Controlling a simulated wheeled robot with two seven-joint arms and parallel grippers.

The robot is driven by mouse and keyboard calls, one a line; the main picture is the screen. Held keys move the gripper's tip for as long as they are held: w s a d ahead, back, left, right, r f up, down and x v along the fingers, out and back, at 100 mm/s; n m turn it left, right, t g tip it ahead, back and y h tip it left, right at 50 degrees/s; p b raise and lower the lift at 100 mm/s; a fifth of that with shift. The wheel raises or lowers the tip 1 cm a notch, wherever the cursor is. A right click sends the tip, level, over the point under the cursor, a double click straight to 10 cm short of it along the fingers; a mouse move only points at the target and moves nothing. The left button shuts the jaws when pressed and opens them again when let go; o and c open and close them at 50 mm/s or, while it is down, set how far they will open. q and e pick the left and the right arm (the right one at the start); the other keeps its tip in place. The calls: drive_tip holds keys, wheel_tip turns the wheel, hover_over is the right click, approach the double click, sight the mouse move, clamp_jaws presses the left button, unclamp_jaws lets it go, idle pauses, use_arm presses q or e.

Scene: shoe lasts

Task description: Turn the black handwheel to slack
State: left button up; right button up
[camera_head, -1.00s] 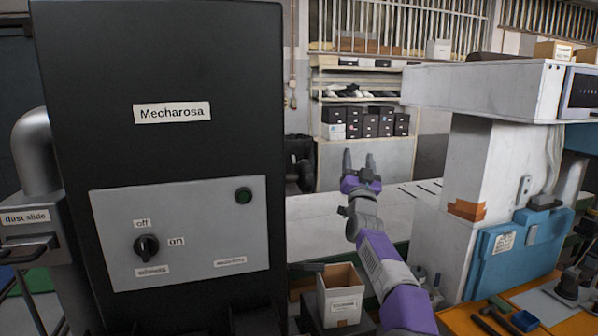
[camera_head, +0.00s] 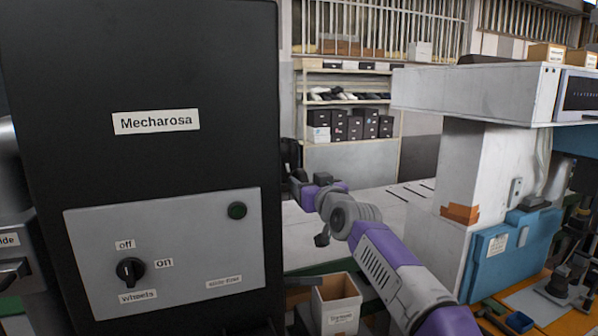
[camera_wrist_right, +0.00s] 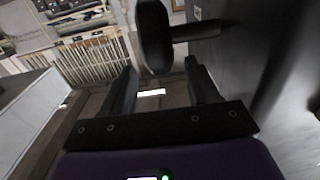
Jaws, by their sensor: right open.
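The black handwheel (camera_wrist_right: 153,37) shows in the right wrist view as a thick dark disc, seen nearly edge-on, on a short shaft from a dark panel. In the head view a dark shape (camera_head: 290,155) just beyond the cabinet's right edge looks like the same wheel, partly hidden. My right gripper (camera_wrist_right: 161,75) is open and empty, with its two dark fingers apart. The wheel appears just beyond and between the fingertips; I cannot tell whether they touch it. My left gripper is not in view.
The black Mecharosa cabinet (camera_head: 150,70) fills the left, with a grey panel (camera_head: 190,240) bearing a black off/on knob (camera_head: 131,270) and a green button (camera_head: 237,210). An open box (camera_head: 337,305) stands below my right arm. A white machine column (camera_head: 470,170) stands right.

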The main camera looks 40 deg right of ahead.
sight(303, 181)
drive_tip(key=p+x, duration=0.1)
drive_tip(key=x, duration=0.1)
drive_tip(key=p+x, duration=0.1)
drive_tip(key=x, duration=0.1)
drive_tip(key=shift+w+a+f+p, duration=0.15)
drive_tip(key=shift+w+p, duration=0.1)
drive_tip(key=shift+p, duration=0.15)
drive_tip(key=shift+w+p, duration=0.3)
drive_tip(key=shift+w+d+p, duration=0.1)
drive_tip(key=shift+d+p, duration=0.2)
drive_tip(key=shift+p, duration=0.1)
drive_tip(key=shift+w+f, duration=0.1)
drive_tip(key=shift+w, duration=0.25)
drive_tip(key=shift+s, duration=0.1)
drive_tip(key=shift+c, duration=0.2)
drive_tip(key=shift+c, duration=1.4)
drive_tip(key=c, duration=0.6)
drive_tip(key=shift+c, duration=0.2)
